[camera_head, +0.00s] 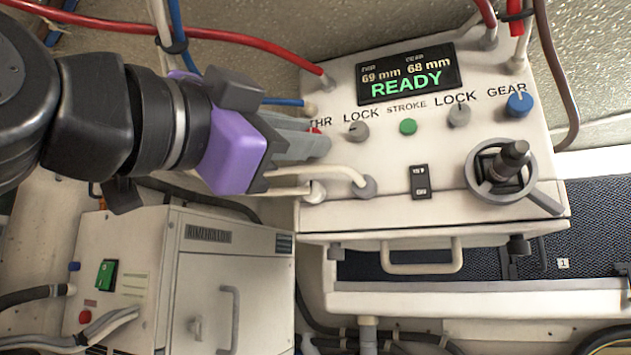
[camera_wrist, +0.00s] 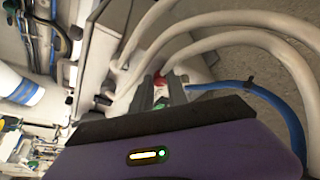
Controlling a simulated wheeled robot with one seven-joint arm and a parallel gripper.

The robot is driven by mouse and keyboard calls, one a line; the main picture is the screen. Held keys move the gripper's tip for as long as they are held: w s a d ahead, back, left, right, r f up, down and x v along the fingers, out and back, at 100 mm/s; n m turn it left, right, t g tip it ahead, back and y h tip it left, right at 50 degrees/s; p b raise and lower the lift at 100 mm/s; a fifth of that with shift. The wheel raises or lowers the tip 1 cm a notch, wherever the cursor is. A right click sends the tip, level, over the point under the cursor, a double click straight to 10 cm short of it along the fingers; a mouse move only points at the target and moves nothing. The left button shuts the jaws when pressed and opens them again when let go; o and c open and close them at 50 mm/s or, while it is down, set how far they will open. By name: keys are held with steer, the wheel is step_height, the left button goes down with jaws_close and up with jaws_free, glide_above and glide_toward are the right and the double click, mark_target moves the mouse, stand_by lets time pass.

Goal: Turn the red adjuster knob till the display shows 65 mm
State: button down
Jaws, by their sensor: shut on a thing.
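The red adjuster knob (camera_head: 316,130) is at the THR label, on the left of the white control panel (camera_head: 390,228). Only a sliver of it shows past my fingers in the head view. In the wrist view the red knob (camera_wrist: 159,79) shows at my fingertips. My gripper (camera_head: 320,145) is shut on the knob, reaching in from the left; its fingers also show in the wrist view (camera_wrist: 160,93). The display (camera_head: 408,74) reads 69 mm on the left, 68 mm on the right, with READY in green below.
Grey lock knobs (camera_head: 357,132), a green stroke button (camera_head: 408,127), a blue GEAR knob (camera_head: 519,104) and a black lever (camera_head: 510,160) stand on the panel. A white cabinet (camera_head: 235,270) stands at lower left.

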steer(key=shift+n, duration=0.3)
steer(key=shift+s+d+f+n+t+y+b, duration=0.1)
steer(key=shift+n+t+y+b, duration=0.2)
steer(key=shift+n+t+y, duration=1.55)
steer(key=shift+d+n+g+y+b, duration=0.15)
steer(key=shift+n+g+y+b, duration=0.3)
steer(key=shift+n, duration=3.1)
steer(key=shift+s+d+f+n+t+y+b, duration=0.15)
steer(key=shift+n+t+y, duration=0.9)
steer(key=shift+n, duration=1.65)
steer(key=shift+w+r, duration=0.1)
steer(key=c, duration=1.3)
jaws_free()
steer(key=b+v, duration=0.2)
steer(key=v, duration=0.6)
steer(key=shift+r, duration=0.2)
